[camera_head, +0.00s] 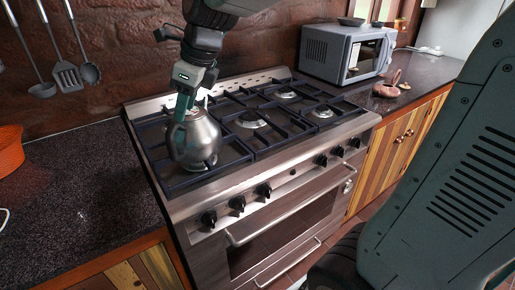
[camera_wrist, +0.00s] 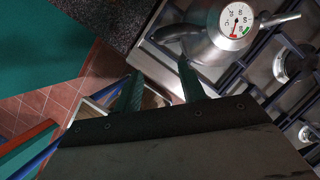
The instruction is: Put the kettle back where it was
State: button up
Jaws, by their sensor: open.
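The silver kettle (camera_head: 201,138) stands upright on the front left part of the stove (camera_head: 186,207) in the head view. In the wrist view the kettle (camera_wrist: 205,48) is at the top, with a round dial (camera_wrist: 236,19) on it and its spout pointing right. My gripper (camera_head: 182,108) is at the kettle's upper left side in the head view. In the wrist view its two fingers (camera_wrist: 160,72) are spread, with nothing between them, just below the kettle. I cannot tell whether a finger touches the kettle.
The other burners (camera_head: 252,119) look empty. A grey microwave (camera_head: 345,52) stands on the right counter, with a pinkish pot-like thing (camera_head: 387,88) near it. An orange bowl (camera_head: 9,150) is on the left counter (camera_head: 85,190), which is mostly clear. Utensils (camera_head: 66,75) hang on the brick wall.

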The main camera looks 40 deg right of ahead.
jog(key=s+d+f+n+h, duration=0.1)
jog(key=s+d+n, duration=0.1)
jog(key=s+n, duration=0.6)
jog(key=s+d+f+n+g+h, duration=0.1)
jog(key=s+d+f+n, duration=0.1)
jog(key=s+n, duration=0.6)
jog(key=s+d+f+n+g+h, duration=0.1)
jog(key=s+d+n, duration=0.3)
jog(key=s+n, duration=0.4)
jog(key=shift+s+f+n, duration=0.25)
jog(key=shift+f+n, duration=0.35)
jog(key=shift+n, duration=0.6)
jog(key=shift+c, duration=0.5)
